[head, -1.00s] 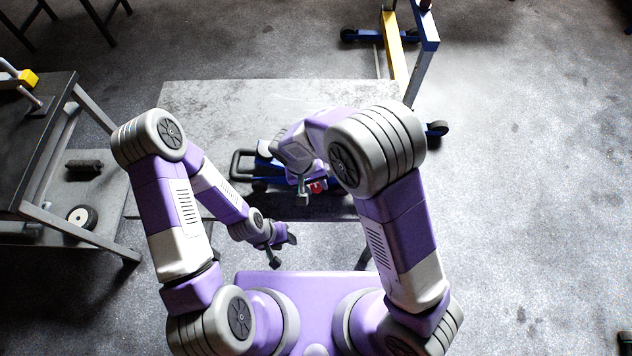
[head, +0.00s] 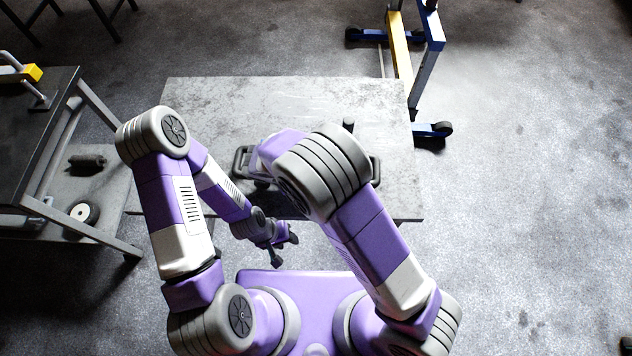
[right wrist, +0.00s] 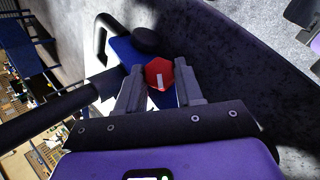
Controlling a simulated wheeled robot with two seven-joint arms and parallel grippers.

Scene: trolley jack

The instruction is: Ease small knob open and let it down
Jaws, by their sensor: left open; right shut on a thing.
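The small red knob (right wrist: 159,74) sits between the fingers of my right gripper (right wrist: 161,88) in the right wrist view. The fingers are shut on it, and a pale mark shows on its face. The blue body of the trolley jack (right wrist: 126,52) lies around the knob. In the head view my right arm hides the knob, the right gripper and most of the jack; a black handle loop (head: 241,160) sticks out at the left. My left gripper (head: 281,247) is open and empty, in front of the table's near edge.
The jack stands on a grey table (head: 200,110) with bare top at the back and right. A dark bench (head: 40,120) with a lower shelf stands at the left. A blue and yellow stand (head: 398,50) is behind the table at the right.

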